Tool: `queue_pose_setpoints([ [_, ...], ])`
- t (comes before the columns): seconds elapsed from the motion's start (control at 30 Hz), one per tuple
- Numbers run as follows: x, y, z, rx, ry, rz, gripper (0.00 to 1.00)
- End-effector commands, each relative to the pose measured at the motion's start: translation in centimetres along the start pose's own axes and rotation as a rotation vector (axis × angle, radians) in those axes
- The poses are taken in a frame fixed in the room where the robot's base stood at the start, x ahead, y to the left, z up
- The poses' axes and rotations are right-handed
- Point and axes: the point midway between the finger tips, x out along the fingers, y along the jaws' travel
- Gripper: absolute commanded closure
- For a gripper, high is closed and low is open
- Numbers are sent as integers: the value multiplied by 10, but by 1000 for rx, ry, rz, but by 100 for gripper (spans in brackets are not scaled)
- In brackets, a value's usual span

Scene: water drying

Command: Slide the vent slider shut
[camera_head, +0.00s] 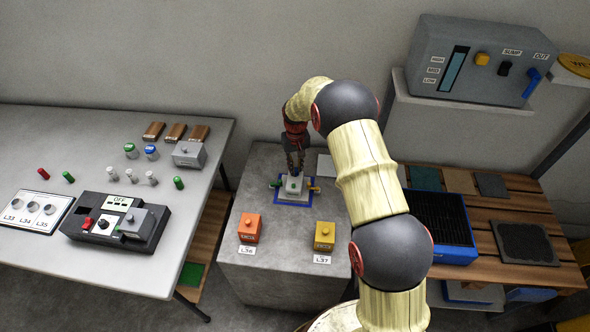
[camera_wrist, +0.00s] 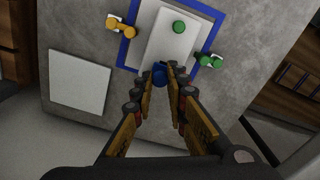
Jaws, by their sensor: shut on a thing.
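A pale box (camera_head: 293,188) stands on a blue-edged base on the grey block. In the wrist view it is the light body (camera_wrist: 168,38) with a round green button on top. A small blue knob (camera_wrist: 160,74) sits at its near edge; I take it to be the vent slider, though no label is readable. My gripper (camera_wrist: 165,74) is shut on the blue knob, with its fingertips on either side. In the head view my gripper (camera_head: 293,165) is above the box and hides part of it. The slider's track is hidden.
A yellow valve (camera_wrist: 121,27) and a green valve (camera_wrist: 208,61) flank the box closely. An orange box (camera_head: 249,228) and a yellow box (camera_head: 324,236) stand in front on the block. A white plate (camera_wrist: 80,82) lies beside it. A console (camera_head: 475,62) is on the shelf at the right.

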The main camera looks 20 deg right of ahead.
Motion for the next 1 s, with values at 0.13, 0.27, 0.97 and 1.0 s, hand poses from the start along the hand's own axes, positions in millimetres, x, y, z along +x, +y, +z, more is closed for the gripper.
queue_pose_setpoints([
  [0.13, 0, 0, 0, 0, 0, 0, 100],
  [0.27, 0, 0, 0, 0, 1, 0, 84],
  [0.97, -6, 0, -1, 0, 2, 0, 66],
  [1.0, -10, 0, -1, 0, 3, 0, 66],
])
